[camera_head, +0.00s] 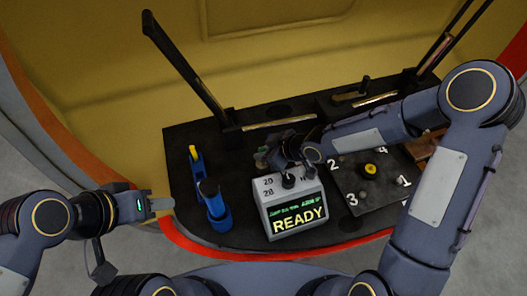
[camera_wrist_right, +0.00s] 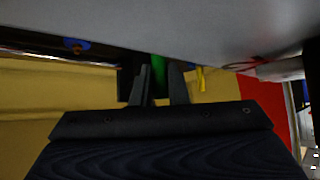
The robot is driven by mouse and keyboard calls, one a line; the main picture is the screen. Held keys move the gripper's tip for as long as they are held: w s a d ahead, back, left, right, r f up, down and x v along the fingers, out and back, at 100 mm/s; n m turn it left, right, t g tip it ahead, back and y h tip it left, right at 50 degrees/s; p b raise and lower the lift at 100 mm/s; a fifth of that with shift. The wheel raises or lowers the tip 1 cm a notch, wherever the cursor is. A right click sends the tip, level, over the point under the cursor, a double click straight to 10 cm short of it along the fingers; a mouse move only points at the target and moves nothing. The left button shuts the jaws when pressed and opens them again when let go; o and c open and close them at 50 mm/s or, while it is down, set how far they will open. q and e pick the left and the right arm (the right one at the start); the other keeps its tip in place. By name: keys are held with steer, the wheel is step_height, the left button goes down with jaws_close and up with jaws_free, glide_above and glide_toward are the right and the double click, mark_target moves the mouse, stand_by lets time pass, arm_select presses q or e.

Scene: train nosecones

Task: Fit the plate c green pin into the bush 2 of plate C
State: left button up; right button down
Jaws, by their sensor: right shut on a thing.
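A dark plate (camera_head: 352,197) with white numbers 1 to 4 lies at the right of the bench. A bush (camera_head: 342,159) shows beside the number 2; its bore is too small to make out. My right gripper (camera_head: 264,159) is behind the grey READY box, left of the plate and apart from it, mostly hidden by its own wrist. In the right wrist view my right gripper (camera_wrist_right: 161,82) is shut on a green pin (camera_wrist_right: 159,68), seen between the fingers. My left gripper (camera_head: 162,204) is off the bench's left edge, too small to tell if open.
The grey READY box (camera_head: 296,211) stands between the right gripper and the bench's front edge. A blue tool (camera_head: 213,200) with a yellow tip stands at the left. A yellow and black knob (camera_head: 370,169) sits mid-plate. Dark posts rise at the back. My right arm spans above the plate.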

steer(key=shift+r+p, duration=0.6)
stand_by(1.5)
steer(key=shift+f+b, duration=0.65)
steer(key=shift+b, duration=0.15)
steer(key=c, duration=1.3)
jaws_free()
steer(key=shift+c, duration=0.2)
steer(key=shift+r, duration=0.1)
